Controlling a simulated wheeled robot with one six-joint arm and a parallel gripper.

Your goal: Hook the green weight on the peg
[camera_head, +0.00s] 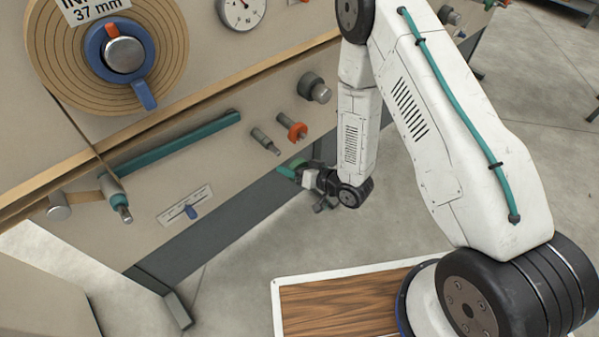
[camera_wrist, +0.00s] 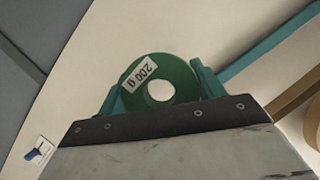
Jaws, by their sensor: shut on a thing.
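The green weight (camera_wrist: 181,74) is a ring-shaped disc with a centre hole and a "200 g" label. In the wrist view it sits between the two teal fingers of my gripper (camera_wrist: 158,88), which is shut on it. In the head view the gripper (camera_head: 298,171) holds the green weight (camera_head: 299,163) in front of the lower panel, below the pegs. A bare grey peg (camera_head: 264,141) sticks out up and left of the gripper. Another peg beside it carries an orange ring (camera_head: 293,129). Much of the weight is hidden in the head view.
A dark knob (camera_head: 314,88) sits above the pegs. A teal bar (camera_head: 178,145) and a roller (camera_head: 115,198) are to the left. A blue slider (camera_head: 190,212) is lower on the panel. A wood-topped surface (camera_head: 340,305) is at the bottom. Open floor lies right of the panel.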

